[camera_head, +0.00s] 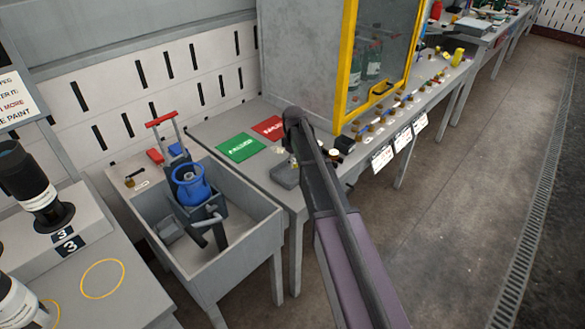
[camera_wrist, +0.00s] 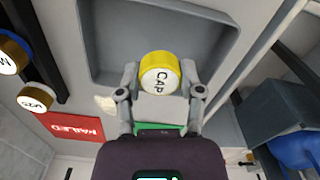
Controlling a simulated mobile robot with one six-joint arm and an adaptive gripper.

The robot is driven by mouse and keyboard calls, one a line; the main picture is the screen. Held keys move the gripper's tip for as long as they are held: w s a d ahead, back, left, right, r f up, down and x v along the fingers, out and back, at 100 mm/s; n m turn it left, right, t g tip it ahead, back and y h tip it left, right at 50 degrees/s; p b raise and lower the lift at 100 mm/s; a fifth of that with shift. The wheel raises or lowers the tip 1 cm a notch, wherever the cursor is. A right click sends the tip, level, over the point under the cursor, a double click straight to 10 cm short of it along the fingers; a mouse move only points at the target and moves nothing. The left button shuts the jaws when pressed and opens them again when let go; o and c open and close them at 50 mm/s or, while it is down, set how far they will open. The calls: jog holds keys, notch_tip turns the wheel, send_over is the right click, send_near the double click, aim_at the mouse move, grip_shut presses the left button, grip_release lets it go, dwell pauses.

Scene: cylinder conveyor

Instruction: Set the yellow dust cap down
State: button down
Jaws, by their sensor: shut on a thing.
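The yellow dust cap (camera_wrist: 158,75), with a white face marked "CAP", is between the two fingers of my gripper (camera_wrist: 158,80) in the wrist view. My gripper is shut on it. A shallow grey tray (camera_wrist: 112,42) with raised walls lies beyond the cap in that view. Whether the cap touches the tray floor or hangs above it, I cannot tell. In the head view the grey tray (camera_head: 286,178) sits at the near end of the long bench, beside my wrist. The cap cannot be made out clearly there.
Green (camera_head: 240,147) and red (camera_head: 270,127) mats lie left of and behind the tray. A yellow-framed cabinet (camera_head: 348,60) stands behind. A grey sink (camera_head: 245,243) with a blue part (camera_head: 192,185) is at left. Two brass-rimmed pieces, one labelled (camera_wrist: 36,98), are near the tray.

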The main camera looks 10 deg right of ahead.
aim_at(293, 174)
jog(key=shift+w+a+f+b, duration=0.1)
jog(key=shift+w+f+b, duration=0.4)
jog(key=shift+f+b, duration=1.3)
jog(key=shift+f, duration=0.05)
jog(key=shift+f, duration=0.15)
jog(key=shift+c, duration=1.2)
grip_release()
jog(key=shift+r, duration=0.25)
notch_tip(293, 174, up, 12)
jog(key=p, duration=1.2)
jog(key=shift+s, duration=0.15)
